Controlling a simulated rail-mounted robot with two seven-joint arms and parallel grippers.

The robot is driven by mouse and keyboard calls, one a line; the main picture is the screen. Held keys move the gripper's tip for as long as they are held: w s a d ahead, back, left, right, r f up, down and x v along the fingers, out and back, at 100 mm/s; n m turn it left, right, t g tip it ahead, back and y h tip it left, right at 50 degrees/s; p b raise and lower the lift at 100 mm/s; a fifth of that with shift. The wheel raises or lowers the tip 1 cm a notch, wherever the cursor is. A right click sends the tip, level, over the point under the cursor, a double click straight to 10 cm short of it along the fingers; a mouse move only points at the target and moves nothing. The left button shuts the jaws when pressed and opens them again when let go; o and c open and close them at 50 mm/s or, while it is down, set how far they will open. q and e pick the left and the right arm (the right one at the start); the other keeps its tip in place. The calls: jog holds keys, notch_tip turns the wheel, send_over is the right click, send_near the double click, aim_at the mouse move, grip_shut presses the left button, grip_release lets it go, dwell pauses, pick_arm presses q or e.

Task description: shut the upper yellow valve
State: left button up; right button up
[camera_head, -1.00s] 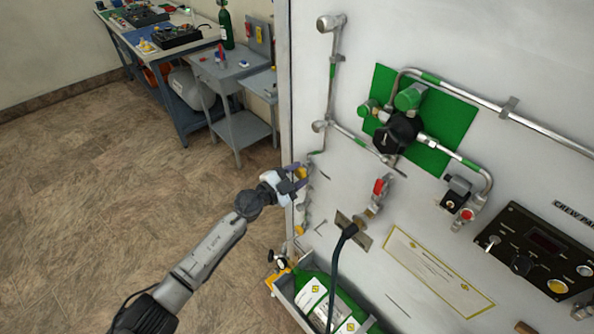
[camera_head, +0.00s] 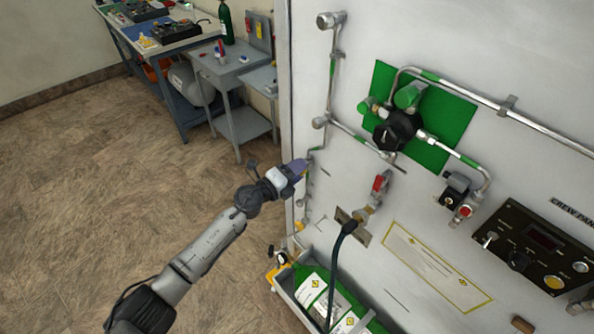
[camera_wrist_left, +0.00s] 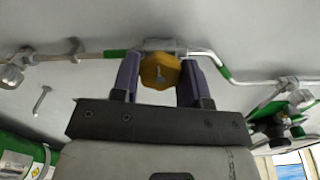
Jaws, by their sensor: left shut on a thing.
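The upper yellow valve shows in the left wrist view as a round yellow knob (camera_wrist_left: 159,72) on a pipe fitting at the panel. My left gripper (camera_wrist_left: 160,82) is shut on it, with one purple finger on each side of the knob. In the head view the left gripper (camera_head: 297,168) is at the left edge of the white panel (camera_head: 345,90), and its fingers hide the knob. My right gripper is not in view.
A red-handled valve (camera_head: 380,184) and a black hose (camera_head: 335,270) are right of the gripper. A black regulator knob (camera_head: 395,131) sits on a green plate. Below is a tray with a green cylinder (camera_head: 348,303). The floor at left is clear.

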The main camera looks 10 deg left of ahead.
pick_arm(q)
jog(key=shift+m+b, duration=2.25)
jog(key=shift+m, duration=6.95)
jog(key=o, duration=0.9)
jog(key=shift+o, duration=0.2)
